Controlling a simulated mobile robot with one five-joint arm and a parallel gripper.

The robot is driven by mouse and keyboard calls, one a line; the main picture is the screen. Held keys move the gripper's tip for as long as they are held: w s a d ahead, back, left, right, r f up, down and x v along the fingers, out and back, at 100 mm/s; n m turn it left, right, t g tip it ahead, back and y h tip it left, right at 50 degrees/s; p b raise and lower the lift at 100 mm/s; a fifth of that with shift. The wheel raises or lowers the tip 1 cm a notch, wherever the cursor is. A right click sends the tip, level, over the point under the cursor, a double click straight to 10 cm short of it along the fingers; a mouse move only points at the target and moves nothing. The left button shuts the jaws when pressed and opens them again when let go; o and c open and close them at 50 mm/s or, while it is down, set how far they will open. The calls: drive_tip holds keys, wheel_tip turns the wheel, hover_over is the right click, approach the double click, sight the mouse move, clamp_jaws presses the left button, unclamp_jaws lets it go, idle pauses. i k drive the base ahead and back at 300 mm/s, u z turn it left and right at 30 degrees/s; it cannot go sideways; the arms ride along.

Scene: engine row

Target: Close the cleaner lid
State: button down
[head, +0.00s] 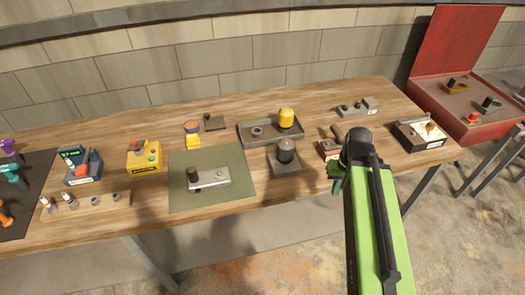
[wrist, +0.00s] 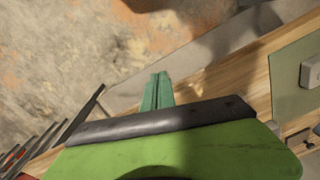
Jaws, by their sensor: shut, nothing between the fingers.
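The cleaner looks to be the red box (head: 440,112) at the far right of the head view. Its red lid (head: 458,42) stands raised at the back, leaning slightly, so the box is open. Several dark and orange parts lie inside it. My gripper (head: 336,178) is at the front edge of the wooden bench, left of the red box and well apart from it. Its green fingers also show in the wrist view (wrist: 157,92), shut and empty, over the floor beside the bench edge. The lid cannot be made out in the wrist view.
The wooden bench (head: 228,218) holds a green mat (head: 236,162) with a grey block, a grey tray (head: 262,143), and a dark box with a light top (head: 420,135) near the red box. A small dark-red item (head: 327,148) sits close to my gripper. Floor is open in front.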

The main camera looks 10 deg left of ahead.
sight(135, 145)
drive_tip(key=z, duration=1.4)
drive_tip(key=i, duration=1.55)
drive_tip(key=u, duration=2.05)
drive_tip(key=k, duration=0.15)
drive_tip(key=u, duration=2.5)
drive_tip(key=i, duration=1.65)
drive_tip(key=u, duration=0.05)
